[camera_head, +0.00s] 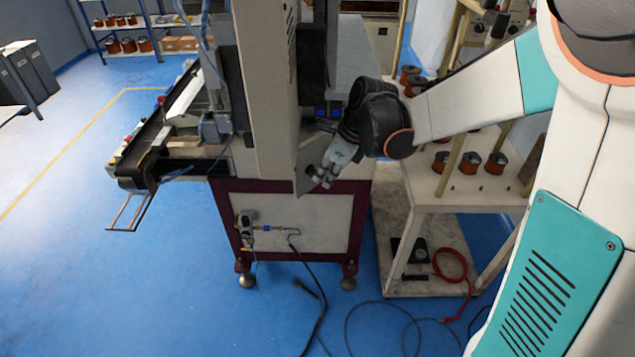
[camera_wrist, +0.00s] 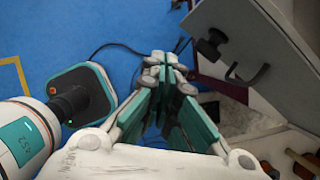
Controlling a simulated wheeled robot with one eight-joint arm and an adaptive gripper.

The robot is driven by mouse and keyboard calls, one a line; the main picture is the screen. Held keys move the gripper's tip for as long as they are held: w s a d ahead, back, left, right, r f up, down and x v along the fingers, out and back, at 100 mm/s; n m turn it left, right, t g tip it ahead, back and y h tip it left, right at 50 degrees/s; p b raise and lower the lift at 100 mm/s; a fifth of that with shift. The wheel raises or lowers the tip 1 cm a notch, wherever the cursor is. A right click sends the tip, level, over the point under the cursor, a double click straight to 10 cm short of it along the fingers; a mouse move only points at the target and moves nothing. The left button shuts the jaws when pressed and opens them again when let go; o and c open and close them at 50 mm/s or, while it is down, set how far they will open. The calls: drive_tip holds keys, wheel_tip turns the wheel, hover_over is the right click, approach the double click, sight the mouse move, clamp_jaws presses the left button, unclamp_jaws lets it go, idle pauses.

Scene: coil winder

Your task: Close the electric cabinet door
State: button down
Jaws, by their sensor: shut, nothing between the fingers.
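The electric cabinet door looks like a grey panel standing ajar at the machine's side; its lower part (camera_head: 307,160) shows in the head view, partly hidden behind my gripper and wrist. In the wrist view the grey door panel (camera_wrist: 268,35) fills the upper right, with a black knob-like latch (camera_wrist: 211,45) and a black handle (camera_wrist: 248,75). My gripper (camera_head: 321,178) is beside the door's lower part, pointing down and left. In the wrist view my gripper (camera_wrist: 166,62) is shut and empty, to the left of the door and latch. I cannot tell whether it touches the panel.
A white table (camera_head: 465,190) with copper coils stands close at the right. The machine's conveyor (camera_head: 150,155) reaches out at the left. Black and red cables lie on the blue floor (camera_head: 130,290), which is otherwise open at front left.

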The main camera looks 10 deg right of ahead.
wheel_tip(320, 180, up, 3)
drive_tip(key=s, duration=0.1)
drive_tip(key=m+t+y+b, duration=0.1)
drive_tip(key=m+t+b, duration=0.4)
approach(298, 184)
drive_tip(key=shift+x, duration=2.2)
drive_tip(key=shift+f, duration=0.1)
drive_tip(key=w+a, duration=0.5)
drive_tip(key=w, duration=0.3)
drive_tip(key=shift+w+b, duration=0.25)
drive_tip(key=shift+b, duration=0.15)
